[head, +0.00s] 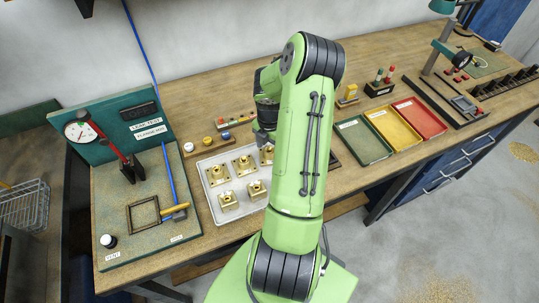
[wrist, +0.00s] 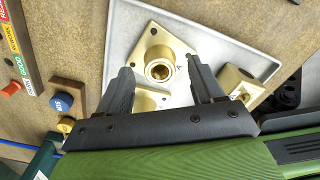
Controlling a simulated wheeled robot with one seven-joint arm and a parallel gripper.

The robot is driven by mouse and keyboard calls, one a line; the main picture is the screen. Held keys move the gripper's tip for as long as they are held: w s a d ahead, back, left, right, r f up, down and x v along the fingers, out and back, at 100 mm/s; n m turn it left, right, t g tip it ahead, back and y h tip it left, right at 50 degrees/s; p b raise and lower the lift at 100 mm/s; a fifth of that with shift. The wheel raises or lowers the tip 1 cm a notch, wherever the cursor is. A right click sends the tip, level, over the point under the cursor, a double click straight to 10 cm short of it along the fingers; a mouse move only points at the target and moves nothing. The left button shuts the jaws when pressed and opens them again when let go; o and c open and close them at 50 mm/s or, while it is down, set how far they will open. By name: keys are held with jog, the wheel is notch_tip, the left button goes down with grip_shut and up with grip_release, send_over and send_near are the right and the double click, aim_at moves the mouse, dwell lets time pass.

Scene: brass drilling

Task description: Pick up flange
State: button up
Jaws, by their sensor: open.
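Several square brass flanges with raised round hubs lie on a pale tray (head: 213,206). In the wrist view, one flange (wrist: 160,45) lies with its bored hub (wrist: 160,70) between my open fingers. My gripper (wrist: 162,67) points down toward it, and I cannot tell how high above it the fingertips are. A second flange (wrist: 145,100) shows partly behind my gripper, and a third brass piece (wrist: 238,82) lies right of the right finger. In the head view, flanges (head: 217,174) and (head: 257,189) are clear, while my arm hides the tray's right part and my fingertips.
A leak-test board (head: 110,220) with a gauge (head: 80,131) and hammer stands left of the tray. Coloured buttons (head: 207,140) sit behind it. Green (head: 362,140), yellow (head: 393,128) and red (head: 420,117) trays lie to the right. A drill stand (head: 440,65) is farther right.

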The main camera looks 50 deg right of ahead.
jog(key=shift+f, duration=0.4)
jog(key=shift+r, duration=0.1)
grip_shut()
